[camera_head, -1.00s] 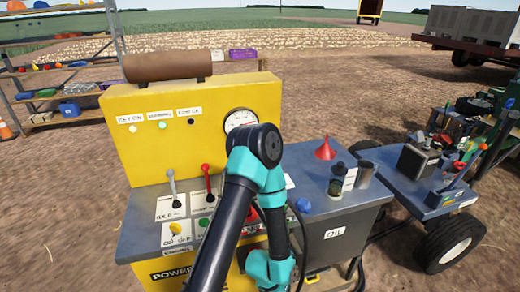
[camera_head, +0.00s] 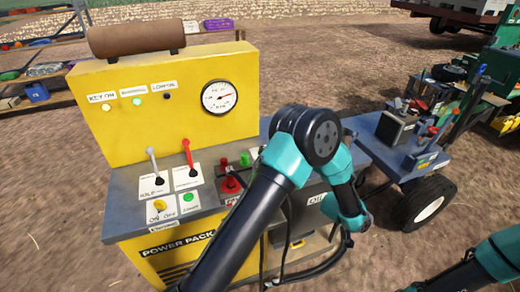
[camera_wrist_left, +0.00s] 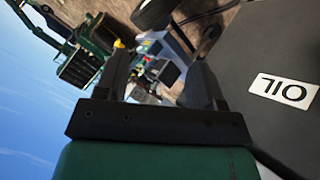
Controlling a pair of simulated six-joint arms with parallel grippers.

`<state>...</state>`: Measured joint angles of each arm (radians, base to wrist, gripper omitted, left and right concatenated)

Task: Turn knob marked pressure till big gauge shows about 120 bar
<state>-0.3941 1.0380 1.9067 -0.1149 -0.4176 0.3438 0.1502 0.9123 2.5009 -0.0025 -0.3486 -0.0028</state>
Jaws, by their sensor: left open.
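The big round gauge (camera_head: 219,97) is on the yellow panel in the head view, its face fully visible; the reading is too small to tell. No knob marked pressure is legible. A red control (camera_head: 231,184) and a green knob (camera_head: 245,160) stand on the grey top, left of my left arm. My left arm crosses in front of the machine's right part, hiding the top there. The left gripper (camera_wrist_left: 158,62) is open and empty in the left wrist view, left of the dark tank's OIL label (camera_wrist_left: 284,90). My right arm shows at the lower right; its gripper is out of view.
Two levers, grey (camera_head: 153,164) and red (camera_head: 188,157), stand on the grey top. A yellow knob (camera_head: 159,205) and a green button (camera_head: 188,197) are in front of them. A loaded cart (camera_head: 405,178) stands right of the machine. Bare soil lies around.

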